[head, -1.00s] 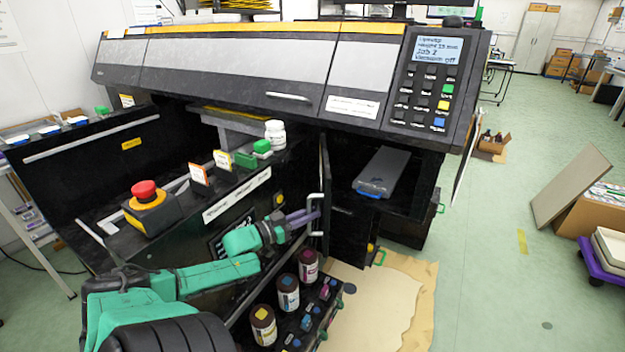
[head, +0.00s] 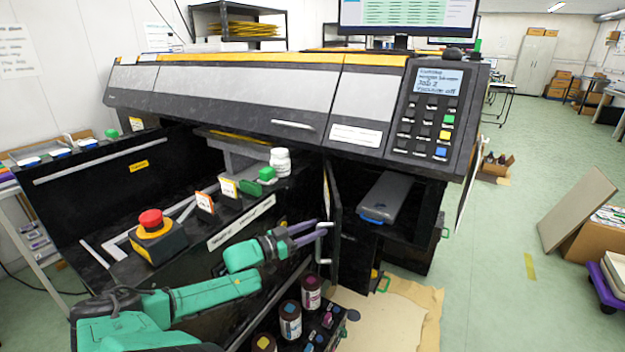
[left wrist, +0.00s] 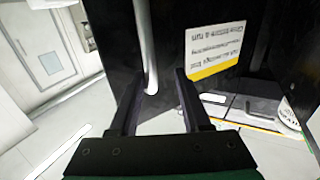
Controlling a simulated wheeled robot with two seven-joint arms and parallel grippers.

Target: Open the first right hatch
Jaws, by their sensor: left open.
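The hatch (head: 334,205) is a narrow black door on the printer's front, seen nearly edge-on. It stands swung out toward me beside an open dark bay. A pale bar handle (head: 322,253) is on its left face. My left gripper (head: 314,230) is open at the upper part of this handle. In the left wrist view the handle (left wrist: 144,45) runs between the two fingertips (left wrist: 158,70), nearer the left one. I cannot tell whether a finger touches it. A white and yellow label (left wrist: 216,50) is on a black panel there. My right gripper is not in view.
A grey cartridge (head: 390,195) lies in the bay. Ink bottles (head: 291,322) stand below my left arm. A red emergency button (head: 151,220) and a white bottle (head: 280,162) are on the ledge. Cardboard (head: 400,310) lies on the floor; open floor is at the right.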

